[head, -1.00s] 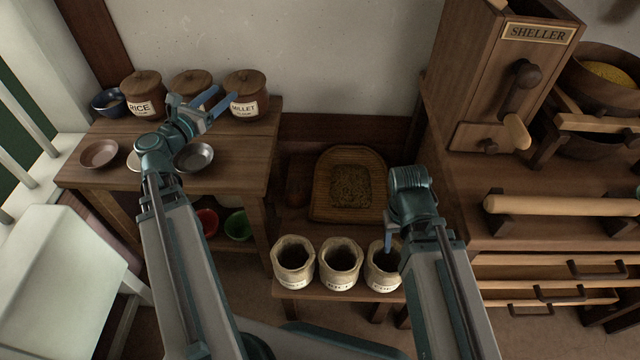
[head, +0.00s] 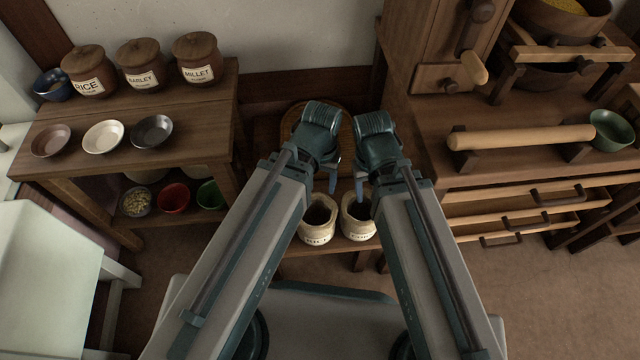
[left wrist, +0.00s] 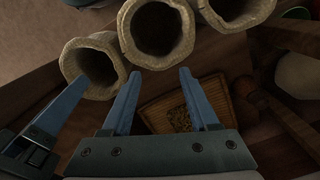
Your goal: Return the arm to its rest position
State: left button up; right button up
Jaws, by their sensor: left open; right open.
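My left gripper (head: 333,180) hangs down from its folded arm in the middle of the head view, above the sacks. In the left wrist view its two blue fingers (left wrist: 158,100) are apart with nothing between them. My right gripper (head: 361,188) hangs just to the right of it, partly hidden by its own arm. A blue finger of it also shows at the left of the left wrist view. Two open sacks, one labelled rice (head: 318,222) and another (head: 357,222), stand below the grippers on a low bench; the left wrist view shows three.
A wooden table (head: 190,100) at left carries lidded jars and three shallow bowls (head: 103,136), with more bowls on its lower shelf. A wooden counter (head: 430,140) with a rolling bar (head: 520,137), a green bowl (head: 611,131) and drawers stands at right. A woven tray (left wrist: 215,92) lies behind the sacks.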

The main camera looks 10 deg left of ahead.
pick_arm(q)
jog(key=shift+s+r+m+y, duration=0.1)
jog(key=shift+s+m+y, duration=0.5)
jog(key=shift+m, duration=0.4)
notch_tip(320, 180, up, 33)
jog(key=p, duration=3.3)
jog(key=shift+d+r, duration=0.15)
jog(key=shift+r, duration=0.05)
